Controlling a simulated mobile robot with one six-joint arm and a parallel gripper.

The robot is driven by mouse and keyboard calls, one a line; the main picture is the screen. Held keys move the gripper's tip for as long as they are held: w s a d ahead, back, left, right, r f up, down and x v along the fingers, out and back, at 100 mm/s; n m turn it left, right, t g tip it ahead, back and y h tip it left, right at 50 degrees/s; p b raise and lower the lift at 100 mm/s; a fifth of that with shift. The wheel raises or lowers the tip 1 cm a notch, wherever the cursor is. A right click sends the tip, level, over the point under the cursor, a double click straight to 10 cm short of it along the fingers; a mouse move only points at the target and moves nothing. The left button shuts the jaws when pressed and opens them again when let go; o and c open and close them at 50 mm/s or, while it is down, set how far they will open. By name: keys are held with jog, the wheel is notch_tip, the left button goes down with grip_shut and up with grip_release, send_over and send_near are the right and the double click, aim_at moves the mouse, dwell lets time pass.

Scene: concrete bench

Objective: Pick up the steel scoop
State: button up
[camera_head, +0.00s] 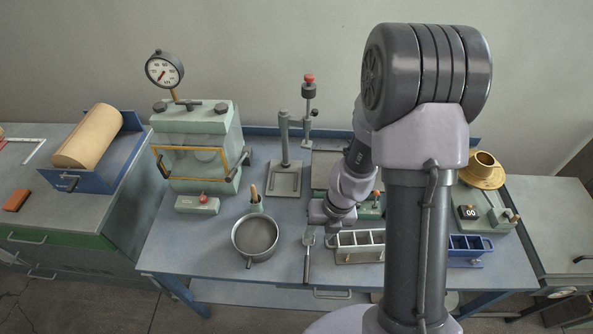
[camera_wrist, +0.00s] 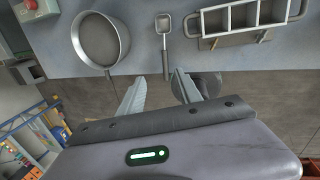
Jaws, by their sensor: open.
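The steel scoop (camera_head: 309,242) lies on the bench near its front edge, between the round pan and the silver moulds. Its dark handle points toward the front edge. In the wrist view the scoop (camera_wrist: 163,26) lies beyond my fingertips, its handle running down toward the gap between them. My gripper (camera_wrist: 158,82) is open and empty, apart from the scoop. In the head view my gripper is mostly hidden by my own wrist, above and right of the scoop.
The round pan (camera_head: 255,236) stands close left of the scoop, and the silver three-part mould (camera_head: 357,245) close right. A drop stand (camera_head: 285,178) stands behind. A blue mould (camera_head: 467,250) is farther right. The bench (camera_head: 215,252) is bare left of the pan.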

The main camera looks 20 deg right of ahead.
notch_tip(320, 180, down, 3)
jog(key=m+b, duration=0.2)
jog(key=b, duration=0.8)
send_over(308, 260)
jog(key=f, duration=0.7)
jog(key=s+f, duration=0.1)
jog(key=f, duration=0.2)
jog(key=shift+d+f, duration=0.3)
jog(key=shift+d, duration=0.05)
jog(key=b+x, duration=0.2)
jog(key=x, duration=0.1)
jog(key=b+x, duration=0.1)
jog(key=x, duration=0.1)
jog(key=shift+w+d, duration=0.15)
jog(key=shift+w, duration=0.15)
jog(key=shift+r, duration=0.2)
jog(key=shift+c, duration=0.4)
grip_shut()
